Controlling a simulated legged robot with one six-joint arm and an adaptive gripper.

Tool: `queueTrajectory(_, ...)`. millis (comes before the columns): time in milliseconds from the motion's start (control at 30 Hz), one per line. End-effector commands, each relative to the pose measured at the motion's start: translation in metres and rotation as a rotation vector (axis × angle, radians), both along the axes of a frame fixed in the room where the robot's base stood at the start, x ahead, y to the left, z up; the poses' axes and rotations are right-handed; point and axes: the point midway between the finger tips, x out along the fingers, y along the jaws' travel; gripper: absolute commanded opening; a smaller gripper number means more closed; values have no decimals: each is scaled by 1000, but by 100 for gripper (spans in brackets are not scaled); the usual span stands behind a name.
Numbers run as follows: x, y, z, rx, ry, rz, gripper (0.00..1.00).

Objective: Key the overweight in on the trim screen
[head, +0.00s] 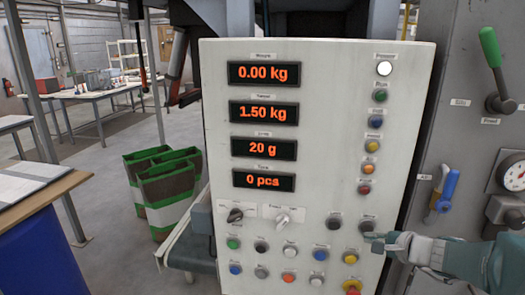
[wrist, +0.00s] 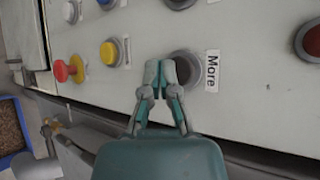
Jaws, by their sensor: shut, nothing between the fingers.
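The pale control panel (head: 320,150) fills the middle of the head view. Its orange displays read 0.00 kg (head: 263,73), 1.50 kg (head: 263,113), 20 g (head: 263,148) and 0 pcs (head: 263,181); their small labels are hard to read. My gripper (head: 374,242) is shut and empty at the panel's lower right. In the wrist view its fingertips (wrist: 160,76) overlap the left edge of a dark round button (wrist: 189,66) labelled "More". Whether they touch it is unclear. In the head view this dark button (head: 368,226) is just above the fingertips, with another dark button (head: 333,223) to its left.
Two selector knobs (head: 283,219) and rows of coloured buttons (head: 288,278) surround the lower panel. A red knob on yellow (head: 351,287) is below my gripper. A green-handled lever (head: 490,48) and blue handle (head: 447,190) stand right. Green-and-white sacks (head: 165,190) are left.

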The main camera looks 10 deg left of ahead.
Motion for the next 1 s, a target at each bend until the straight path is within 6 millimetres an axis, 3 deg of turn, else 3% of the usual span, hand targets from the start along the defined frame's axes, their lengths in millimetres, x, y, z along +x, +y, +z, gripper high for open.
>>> queueTrajectory(1000,9,0,2,0,0,0,0)
